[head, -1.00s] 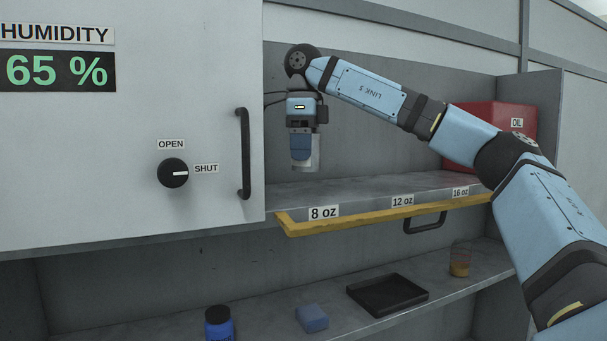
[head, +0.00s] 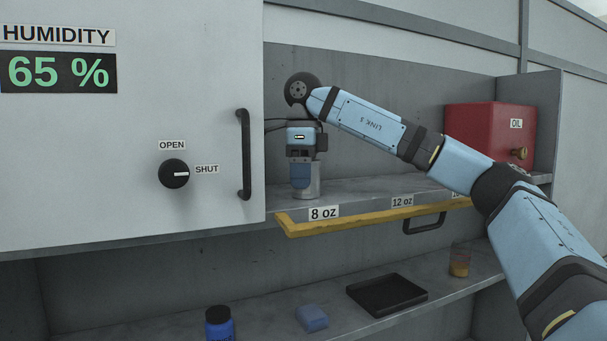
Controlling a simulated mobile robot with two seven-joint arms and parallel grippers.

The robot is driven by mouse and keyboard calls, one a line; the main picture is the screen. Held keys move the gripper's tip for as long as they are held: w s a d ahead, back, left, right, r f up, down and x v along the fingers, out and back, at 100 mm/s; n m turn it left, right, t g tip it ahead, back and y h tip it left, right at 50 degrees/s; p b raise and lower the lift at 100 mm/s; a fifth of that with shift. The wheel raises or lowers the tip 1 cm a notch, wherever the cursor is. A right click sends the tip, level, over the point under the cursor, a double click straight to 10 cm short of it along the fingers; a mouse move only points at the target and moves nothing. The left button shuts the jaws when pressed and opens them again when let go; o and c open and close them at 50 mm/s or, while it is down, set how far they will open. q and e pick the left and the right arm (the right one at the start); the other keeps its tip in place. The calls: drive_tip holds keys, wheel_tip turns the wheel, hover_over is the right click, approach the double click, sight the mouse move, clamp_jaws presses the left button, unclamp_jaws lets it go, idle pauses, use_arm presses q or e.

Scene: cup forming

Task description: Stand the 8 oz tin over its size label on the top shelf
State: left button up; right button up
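The tin (head: 313,184) is a small grey metal cylinder at the left end of the top shelf (head: 358,189). It is upright, behind and slightly left of the 8 oz label (head: 323,212) on the yellow front edge. My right gripper (head: 301,182) points down at the tin, its blue finger in front of the tin's upper part. The tin's base appears to be at the shelf surface. The far finger is hidden, but the gripper looks shut on the tin. My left gripper is not in view.
A white cabinet door with a black handle (head: 244,154) stands close left of my gripper. A red oil container (head: 488,133) is at the shelf's right. The lower shelf holds a blue jar (head: 219,324), blue block (head: 312,318), black tray (head: 387,294) and glass (head: 459,263).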

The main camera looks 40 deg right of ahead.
drive_tip(key=o, duration=0.3)
wheel_tip(320, 180, up, 12)
drive_tip(key=shift+r, duration=0.15)
idle(0.5)
idle(0.5)
